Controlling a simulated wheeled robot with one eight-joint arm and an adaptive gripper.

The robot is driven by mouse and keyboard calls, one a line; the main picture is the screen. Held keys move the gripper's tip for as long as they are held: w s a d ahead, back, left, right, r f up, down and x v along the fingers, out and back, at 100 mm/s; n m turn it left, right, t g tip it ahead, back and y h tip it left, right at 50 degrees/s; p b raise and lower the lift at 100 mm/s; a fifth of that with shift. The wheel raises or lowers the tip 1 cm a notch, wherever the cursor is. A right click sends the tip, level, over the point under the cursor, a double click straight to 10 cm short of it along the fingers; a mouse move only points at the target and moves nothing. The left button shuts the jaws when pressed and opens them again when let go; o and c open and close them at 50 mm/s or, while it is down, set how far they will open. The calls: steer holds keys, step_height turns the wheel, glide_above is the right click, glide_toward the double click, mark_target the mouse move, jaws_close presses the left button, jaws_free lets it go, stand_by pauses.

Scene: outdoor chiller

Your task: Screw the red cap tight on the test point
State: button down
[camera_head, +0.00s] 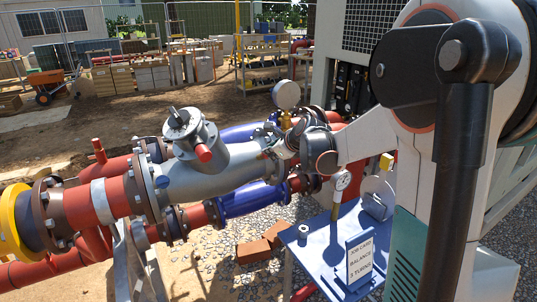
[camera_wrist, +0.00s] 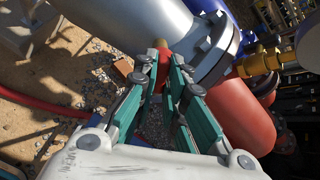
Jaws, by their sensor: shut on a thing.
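The red cap (camera_wrist: 164,72) shows between my fingertips in the wrist view. My gripper (camera_wrist: 162,60) has its two teal fingers closed in on the cap's sides. A small tan-brass tip (camera_wrist: 160,43), which looks like the test point, shows just beyond the cap, beside the silver pipe (camera_wrist: 185,25). I cannot tell how far the cap sits on it. In the head view my wrist (camera_head: 322,152) is at the right end of the silver pipe body (camera_head: 225,178). My fingers and the cap are hidden there.
A round gauge (camera_head: 286,94) on a brass fitting stands close behind my wrist. A blue table (camera_head: 322,240) holds a sign (camera_head: 360,262) and a second gauge (camera_head: 342,180). Bricks (camera_head: 254,251) lie on gravel. Red pipes and flanges crowd the left.

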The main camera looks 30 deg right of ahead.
steer(key=m, duration=0.7)
steer(key=c, duration=1.6)
jaws_free()
steer(key=shift+w, duration=0.1)
steer(key=shift+o, duration=0.6)
steer(key=shift+f, duration=0.1)
